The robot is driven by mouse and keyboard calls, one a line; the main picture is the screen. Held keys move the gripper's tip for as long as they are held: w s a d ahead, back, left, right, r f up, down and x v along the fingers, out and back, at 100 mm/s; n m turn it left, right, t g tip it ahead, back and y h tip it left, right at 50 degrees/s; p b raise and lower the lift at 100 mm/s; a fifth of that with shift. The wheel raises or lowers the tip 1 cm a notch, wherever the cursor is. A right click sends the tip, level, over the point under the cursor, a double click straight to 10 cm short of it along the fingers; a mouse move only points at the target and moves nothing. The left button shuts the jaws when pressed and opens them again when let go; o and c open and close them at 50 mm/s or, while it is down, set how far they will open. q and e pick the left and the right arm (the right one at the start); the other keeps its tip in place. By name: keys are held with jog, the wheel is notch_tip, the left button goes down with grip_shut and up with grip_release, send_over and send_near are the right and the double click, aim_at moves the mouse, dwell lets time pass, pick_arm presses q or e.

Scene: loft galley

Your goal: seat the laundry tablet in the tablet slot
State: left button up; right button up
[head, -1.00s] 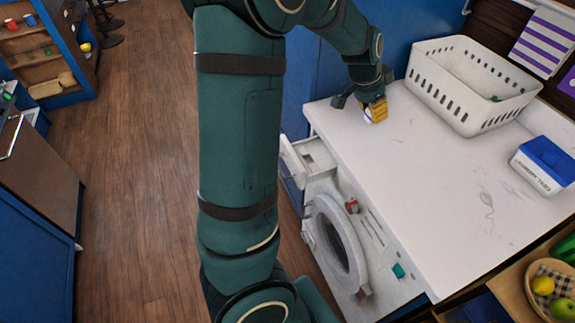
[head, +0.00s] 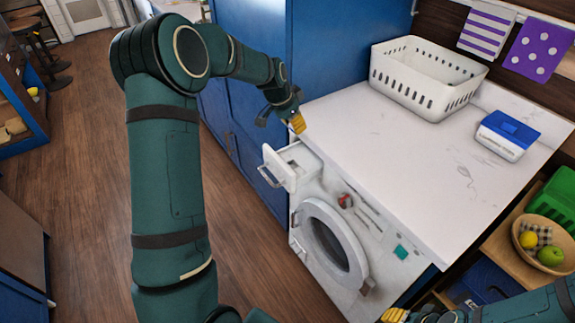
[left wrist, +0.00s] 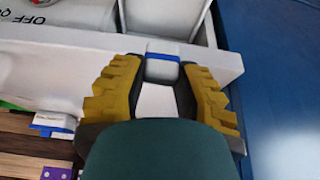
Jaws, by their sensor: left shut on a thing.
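The laundry tablet (left wrist: 162,70) is white with a blue band and sits between the yellow fingers of my left gripper (left wrist: 162,82) in the left wrist view. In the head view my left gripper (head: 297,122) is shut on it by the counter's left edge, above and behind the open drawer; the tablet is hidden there. The washing machine's drawer (head: 280,180) is pulled out, and its compartments also show in the left wrist view (left wrist: 165,18). I cannot tell which compartment is the tablet slot. My right gripper (head: 397,315) is partly in view at the bottom edge.
The white counter (head: 385,150) above the washing machine (head: 300,228) is mostly clear. A white basket (head: 425,85) and a blue-lidded box (head: 508,135) stand on it. A tall blue cabinet (head: 245,110) rises beside the drawer. A fruit bowl (head: 518,250) is at right.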

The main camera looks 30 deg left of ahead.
aim_at(296, 165)
pick_arm(q)
notch_tip(296, 165, down, 15)
jog(key=shift+f+b, duration=0.1)
jog(key=shift+b, duration=1.15)
jog(key=shift+f, duration=0.1)
jog(key=o, duration=0.9)
jog(key=shift+c, duration=0.2)
